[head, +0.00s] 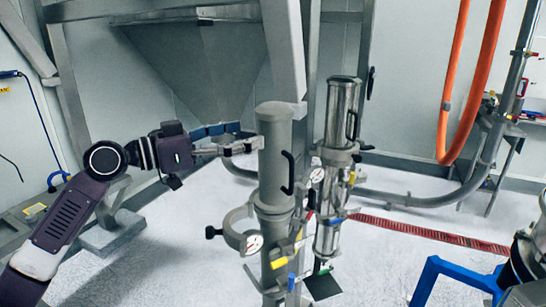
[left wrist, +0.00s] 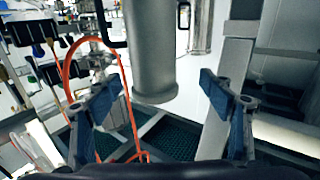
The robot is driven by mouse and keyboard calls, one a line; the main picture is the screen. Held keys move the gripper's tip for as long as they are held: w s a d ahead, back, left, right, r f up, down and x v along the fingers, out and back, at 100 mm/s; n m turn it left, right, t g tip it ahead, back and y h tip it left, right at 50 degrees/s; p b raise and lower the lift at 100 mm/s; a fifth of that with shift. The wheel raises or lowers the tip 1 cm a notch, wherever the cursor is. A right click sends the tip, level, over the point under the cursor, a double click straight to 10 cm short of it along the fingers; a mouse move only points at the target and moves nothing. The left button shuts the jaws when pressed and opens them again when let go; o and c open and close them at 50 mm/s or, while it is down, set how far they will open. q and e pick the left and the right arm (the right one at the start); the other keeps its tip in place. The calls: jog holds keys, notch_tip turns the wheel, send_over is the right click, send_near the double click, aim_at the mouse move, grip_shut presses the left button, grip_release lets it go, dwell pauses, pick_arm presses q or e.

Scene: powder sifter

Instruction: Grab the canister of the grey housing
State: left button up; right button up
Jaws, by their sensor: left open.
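The grey canister (head: 275,160) is an upright matte cylinder with a black handle on its right side. Contact cannot be told. My right gripper is not in view.
A shiny steel canister assembly (head: 341,110) stands just right of the grey one. A large hopper (head: 205,70) and frame are behind. An orange hose (head: 487,60) hangs at the right. A blue frame (head: 430,270) stands front right. White floor lies between.

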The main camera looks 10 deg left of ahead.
aim_at(260, 130)
pick_arm(q)
jog(key=shift+w+d+r+p, duration=0.2)
jog(key=shift+w+d+p, duration=0.25)
jog(key=shift+d+p, duration=0.1)
jog(key=shift+w+d+r+p, duration=0.1)
jog(key=shift+w+d+p, duration=0.05)
jog(key=shift+d+p, duration=0.35)
jog(key=shift+w+d+r+p, duration=0.15)
jog(key=shift+d+p, duration=0.2)
jog(key=shift+d, duration=0.25)
jog(key=p+x, duration=0.1)
jog(key=x, duration=0.1)
jog(key=p+x, duration=0.1)
jog(key=shift+w+d+f+p, duration=0.2)
jog(key=shift+w+f+p, duration=0.15)
jog(key=shift+f+p, duration=0.05)
jog(key=shift+w+d+f, duration=0.1)
jog(key=shift+d, duration=0.1)
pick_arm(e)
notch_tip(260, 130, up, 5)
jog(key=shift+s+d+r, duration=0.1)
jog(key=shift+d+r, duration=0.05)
pick_arm(q)
jog(key=shift+c, duration=0.3)
jog(key=shift+a, duration=0.1)
jog(key=c, duration=1.7)
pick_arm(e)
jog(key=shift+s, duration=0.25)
